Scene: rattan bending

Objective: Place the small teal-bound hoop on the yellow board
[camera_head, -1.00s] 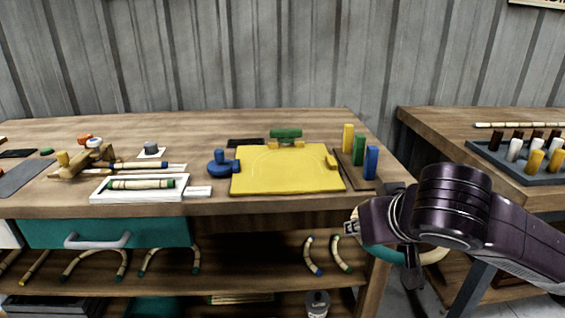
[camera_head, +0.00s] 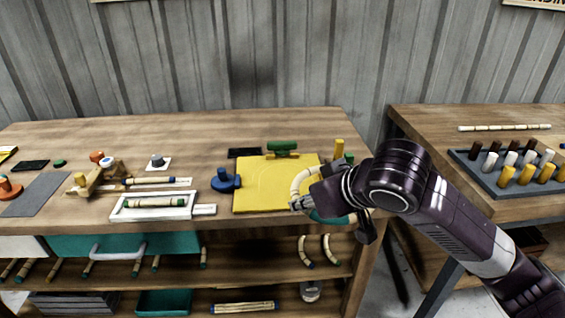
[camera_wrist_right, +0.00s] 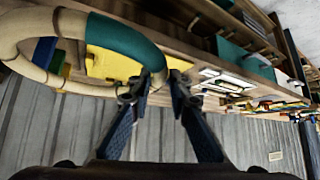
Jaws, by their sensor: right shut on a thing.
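The small hoop (camera_head: 300,181) is pale rattan with a teal-bound stretch. My right gripper (camera_head: 299,204) is shut on it at the teal binding and holds it up by the right front part of the yellow board (camera_head: 265,187). The hoop is tilted, and part of it is hidden behind my gripper. In the right wrist view the hoop (camera_wrist_right: 125,39) fills the upper left, with its teal part at the fingertips (camera_wrist_right: 159,88) and the yellow board (camera_wrist_right: 112,66) beyond it. Whether the hoop touches the board cannot be told. My left gripper is out of view.
A green clamp (camera_head: 282,147) stands at the board's back edge and a blue knob (camera_head: 224,180) at its left. A yellow peg (camera_head: 339,147) stands to the right, partly hidden with its neighbours by my arm. A white tray (camera_head: 120,210) lies at the left front.

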